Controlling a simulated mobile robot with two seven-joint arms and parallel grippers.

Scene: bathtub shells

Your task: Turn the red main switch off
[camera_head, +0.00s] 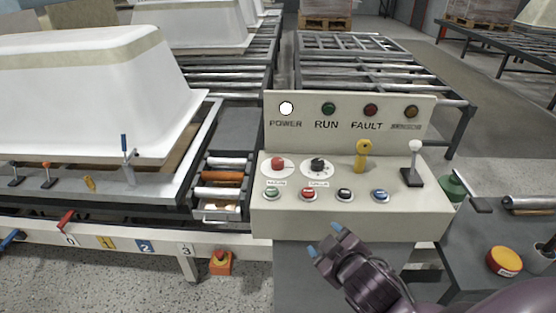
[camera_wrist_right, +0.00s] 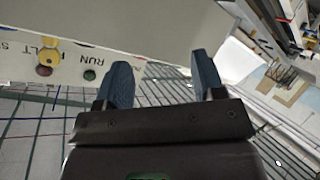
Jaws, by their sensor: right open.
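The red main switch (camera_head: 278,163) is a red knob on a round white plate at the left of the sloped panel (camera_head: 258,218) in the head view. My right gripper (camera_head: 325,239) is open and empty, with blue fingertips in front of the panel's lower front edge. It is below and to the right of the red switch, apart from it. In the right wrist view the two blue fingers (camera_wrist_right: 164,78) stand apart with nothing between them; the red switch is not seen there. My left gripper is not in view.
The white POWER lamp (camera_head: 286,108) looks lit. Beside the red switch are a black knob (camera_head: 318,164), several push buttons, a yellow lever (camera_head: 361,155) and a white-topped joystick (camera_head: 415,147).

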